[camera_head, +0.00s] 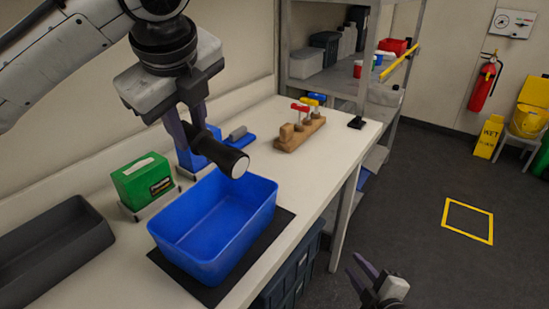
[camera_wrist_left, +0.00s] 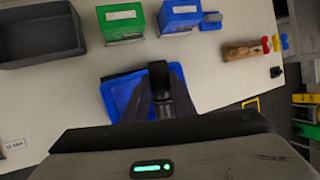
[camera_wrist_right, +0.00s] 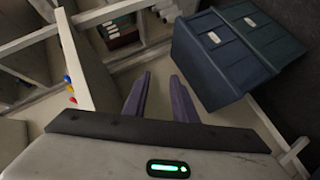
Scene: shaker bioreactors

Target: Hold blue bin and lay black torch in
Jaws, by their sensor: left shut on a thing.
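The blue bin (camera_head: 213,257) stands empty and upright on a dark mat on the bench; it also shows in the left wrist view (camera_wrist_left: 207,88). My left gripper (camera_head: 201,124) is shut on the black torch (camera_head: 224,156) and holds it above the bin's back edge. The torch's wide lens end points toward the right front in the head view. In the left wrist view the torch (camera_wrist_left: 160,88) lies between the fingers over the bin. My right gripper (camera_head: 366,276) is open and empty, low beside the bench front; its spread fingers show in the right wrist view (camera_wrist_right: 160,98).
A green box (camera_head: 143,182) and a blue box (camera_head: 190,155) stand behind the bin. A dark grey tray (camera_head: 50,250) is at the left. A wooden block with coloured-handled tools (camera_head: 299,134) sits farther right. Dark crates (camera_wrist_right: 225,55) are below the bench.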

